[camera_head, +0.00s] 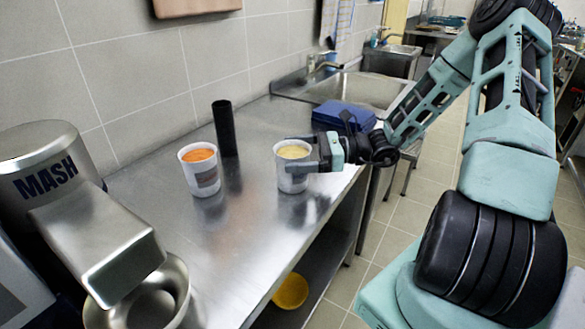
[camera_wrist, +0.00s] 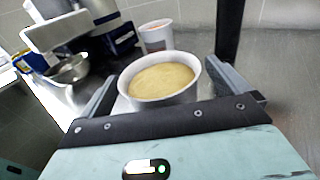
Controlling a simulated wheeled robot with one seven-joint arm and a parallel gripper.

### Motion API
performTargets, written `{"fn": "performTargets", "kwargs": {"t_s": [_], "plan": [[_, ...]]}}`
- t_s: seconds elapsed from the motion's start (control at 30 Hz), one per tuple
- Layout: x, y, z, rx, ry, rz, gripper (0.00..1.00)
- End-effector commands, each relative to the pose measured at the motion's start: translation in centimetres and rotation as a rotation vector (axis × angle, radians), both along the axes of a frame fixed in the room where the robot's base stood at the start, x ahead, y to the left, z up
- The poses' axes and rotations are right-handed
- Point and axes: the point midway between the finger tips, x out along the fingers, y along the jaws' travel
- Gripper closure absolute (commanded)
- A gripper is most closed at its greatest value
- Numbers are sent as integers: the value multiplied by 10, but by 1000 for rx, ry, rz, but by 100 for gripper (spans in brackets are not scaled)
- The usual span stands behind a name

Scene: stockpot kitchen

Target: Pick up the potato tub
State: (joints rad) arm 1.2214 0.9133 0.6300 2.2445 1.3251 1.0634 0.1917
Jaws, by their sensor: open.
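A white tub with pale yellow contents, seemingly the potato tub (camera_head: 291,178), stands upright on the steel counter. It also shows large in the wrist view (camera_wrist: 161,80). My gripper (camera_head: 305,158) is open, with a finger on either side of this tub near its rim. In the wrist view the tub sits between the two fingers of my gripper (camera_wrist: 168,88). I cannot tell whether either finger touches it. A second white tub with orange contents (camera_head: 203,176) stands to the left, and shows behind the first tub in the wrist view (camera_wrist: 156,37).
A black cylinder (camera_head: 225,128) stands behind the tubs. A steel machine marked MASH (camera_head: 50,170) with a bowl (camera_head: 150,300) is at the left. A blue case (camera_head: 343,116) lies near the sink (camera_head: 345,90). A yellow bowl (camera_head: 290,291) is on the lower shelf.

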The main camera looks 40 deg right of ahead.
Motion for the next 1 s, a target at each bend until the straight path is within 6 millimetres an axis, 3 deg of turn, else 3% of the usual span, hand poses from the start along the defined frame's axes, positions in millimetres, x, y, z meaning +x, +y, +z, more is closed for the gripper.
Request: {"fn": "performTargets", "kwargs": {"t_s": [0.33, 0.57, 0.83, 1.0], "plan": [[6, 8, -1, -1, -1, -1, 0], [6, 8, -1, -1, -1, -1, 58], [6, 8, 1, 0, -2, -1, 58], [7, 8, 14, -2, -3, 0, 58]]}}
